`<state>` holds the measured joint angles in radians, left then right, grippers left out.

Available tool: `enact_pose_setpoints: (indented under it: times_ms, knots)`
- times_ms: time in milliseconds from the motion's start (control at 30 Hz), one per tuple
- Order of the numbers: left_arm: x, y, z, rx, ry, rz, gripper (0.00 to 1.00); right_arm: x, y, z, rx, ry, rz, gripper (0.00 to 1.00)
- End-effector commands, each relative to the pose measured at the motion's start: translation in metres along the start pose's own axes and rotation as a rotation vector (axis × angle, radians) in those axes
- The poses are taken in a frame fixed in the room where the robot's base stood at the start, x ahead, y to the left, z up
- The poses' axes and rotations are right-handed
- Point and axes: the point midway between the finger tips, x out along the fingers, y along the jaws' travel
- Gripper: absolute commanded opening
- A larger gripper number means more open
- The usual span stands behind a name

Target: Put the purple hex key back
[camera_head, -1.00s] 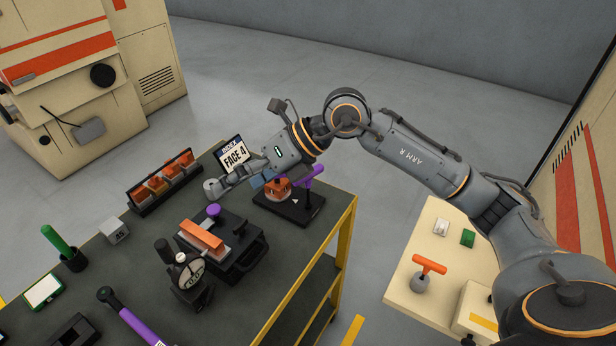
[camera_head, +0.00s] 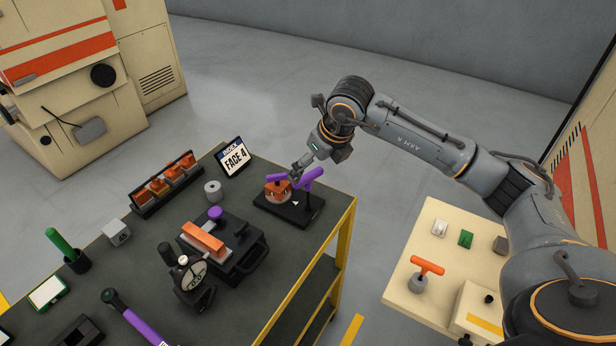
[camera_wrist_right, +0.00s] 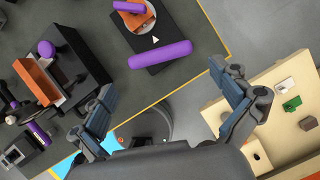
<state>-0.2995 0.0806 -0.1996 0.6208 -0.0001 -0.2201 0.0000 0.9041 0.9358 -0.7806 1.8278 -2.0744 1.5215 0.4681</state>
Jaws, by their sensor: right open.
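The purple hex key (camera_head: 308,178) has a thick bar handle and stands upright at the right end of a black base (camera_head: 296,215). An orange and white part (camera_head: 277,192) with a smaller purple piece on top sits on the same base. My right gripper (camera_head: 298,171) is just behind and above the base, overlapping the purple handles. In the wrist view, the right gripper (camera_wrist_right: 162,79) is open and empty, with the purple bar (camera_wrist_right: 160,54) ahead between its fingers. Contact is not visible. My left gripper is out of view.
The table's yellow edge (camera_head: 345,235) is close on the right.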

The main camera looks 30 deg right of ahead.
Motion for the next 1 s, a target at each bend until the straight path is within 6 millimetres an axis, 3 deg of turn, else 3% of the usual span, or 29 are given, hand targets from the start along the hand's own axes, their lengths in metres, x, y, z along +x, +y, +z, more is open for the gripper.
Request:
enact_pose_setpoints:
  times_ms: [167,300,467,733,1000]
  knots:
    - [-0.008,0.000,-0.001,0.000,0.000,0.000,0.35,0.011,0.000,0.003,0.000,0.002,0.003,1.00]
    - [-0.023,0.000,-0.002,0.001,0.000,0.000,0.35,0.030,-0.001,0.010,0.001,0.004,0.003,1.00]
    - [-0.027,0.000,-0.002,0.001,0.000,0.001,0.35,0.052,-0.002,0.009,0.000,0.002,0.002,1.00]
    - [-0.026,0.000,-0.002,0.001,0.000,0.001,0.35,0.057,-0.002,0.009,-0.001,-0.001,0.002,1.00]
    - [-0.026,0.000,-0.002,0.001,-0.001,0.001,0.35,0.056,-0.002,0.009,-0.001,0.000,0.001,0.52]
